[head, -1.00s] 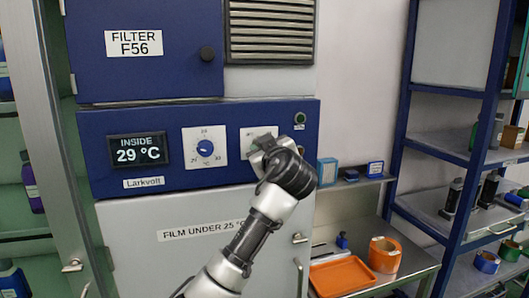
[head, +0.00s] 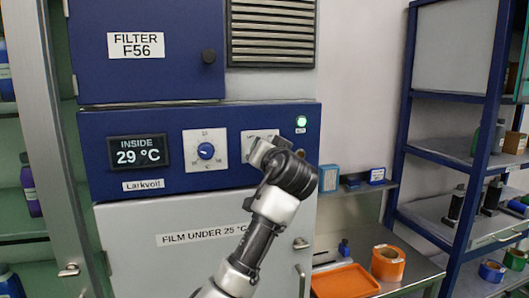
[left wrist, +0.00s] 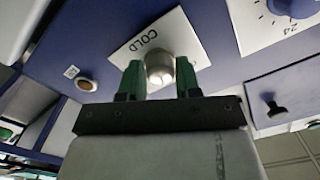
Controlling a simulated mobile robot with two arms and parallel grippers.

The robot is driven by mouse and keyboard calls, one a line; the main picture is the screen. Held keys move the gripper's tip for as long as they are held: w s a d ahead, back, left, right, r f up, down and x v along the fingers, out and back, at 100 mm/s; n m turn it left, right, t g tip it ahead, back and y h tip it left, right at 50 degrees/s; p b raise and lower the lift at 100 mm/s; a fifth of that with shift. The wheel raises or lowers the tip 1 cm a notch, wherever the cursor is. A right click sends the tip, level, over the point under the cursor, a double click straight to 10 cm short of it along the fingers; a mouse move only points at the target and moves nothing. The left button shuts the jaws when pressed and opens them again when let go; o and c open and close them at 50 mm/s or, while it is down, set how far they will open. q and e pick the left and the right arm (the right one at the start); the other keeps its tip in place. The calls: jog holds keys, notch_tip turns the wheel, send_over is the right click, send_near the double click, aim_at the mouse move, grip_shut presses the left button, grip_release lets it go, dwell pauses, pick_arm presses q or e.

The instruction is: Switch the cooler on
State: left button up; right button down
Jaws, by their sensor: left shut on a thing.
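The cooler's blue control panel (head: 225,183) fills the middle of the head view. Its display (head: 139,153) reads INSIDE 29 °C. A white plate (head: 248,143) at the panel's right is mostly covered by my left gripper (head: 262,152). In the left wrist view this plate (left wrist: 128,53) is marked COLD and carries a round metallic knob (left wrist: 159,68). My left gripper's green fingers (left wrist: 160,80) are shut on the knob, one on each side. A small lamp (head: 301,121) above right of the plate glows green. My right gripper is not in view.
A blue dial (head: 205,151) on a white plate is left of my gripper. Below is the door labelled FILM UNDER 25 °C (head: 202,234). An orange tray (head: 345,281) and orange tape roll (head: 387,262) lie on a bench at right, beside blue shelving (head: 484,130).

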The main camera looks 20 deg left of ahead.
pick_arm(q)
jog(key=m+p, duration=0.1)
jog(key=m, duration=0.4)
jog(key=shift+m, duration=0.4)
dwell(0.3)
jog(key=o, duration=0.9)
jog(key=shift+o, duration=0.2)
jog(key=b+v, duration=0.5)
jog(key=v, duration=0.6)
